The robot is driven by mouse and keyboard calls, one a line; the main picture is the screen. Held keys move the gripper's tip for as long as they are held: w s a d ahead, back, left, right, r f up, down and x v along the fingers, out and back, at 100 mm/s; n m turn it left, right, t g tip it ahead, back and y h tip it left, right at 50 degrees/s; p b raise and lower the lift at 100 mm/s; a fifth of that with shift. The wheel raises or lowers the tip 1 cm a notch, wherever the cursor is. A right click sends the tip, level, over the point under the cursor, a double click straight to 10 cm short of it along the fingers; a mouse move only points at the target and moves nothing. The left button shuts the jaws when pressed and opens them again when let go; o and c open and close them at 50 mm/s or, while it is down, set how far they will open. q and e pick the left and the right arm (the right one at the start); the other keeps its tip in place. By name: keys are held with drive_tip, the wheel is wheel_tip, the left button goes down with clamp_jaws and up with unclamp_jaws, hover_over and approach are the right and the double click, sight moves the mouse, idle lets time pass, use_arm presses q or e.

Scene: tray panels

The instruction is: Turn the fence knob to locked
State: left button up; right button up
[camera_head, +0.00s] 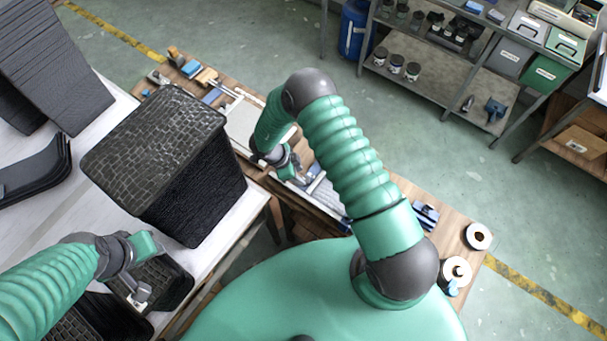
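My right arm bends over the wooden bench (455,225), and its gripper (300,178) points down at the white and metal fixture (318,184) there. The fingers are small and partly covered by my wrist, so I cannot tell whether they are open or touching anything. I cannot make out the fence knob; it may be hidden by the gripper or arm.
A large dark stack of woven-pattern panels (150,135) stands on the white table (85,200) left of my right gripper. Small blocks (205,76) lie at the bench's far end, and rolls (478,236) at its right. A grey shelf (440,85) stands behind open floor.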

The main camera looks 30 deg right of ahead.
sight(305, 180)
drive_tip(key=x, duration=0.2)
drive_tip(key=w+p+x, duration=0.1)
drive_tip(key=x, duration=0.1)
drive_tip(key=shift+a+f, duration=0.1)
drive_tip(key=shift+f, duration=0.25)
drive_tip(key=shift+s+f, duration=0.15)
drive_tip(key=shift+s+d, duration=0.25)
drive_tip(key=shift+s, duration=0.05)
drive_tip(key=shift+c, duration=0.2)
drive_tip(key=shift+w+d, duration=0.1)
drive_tip(key=c, duration=0.5)
clamp_jaws()
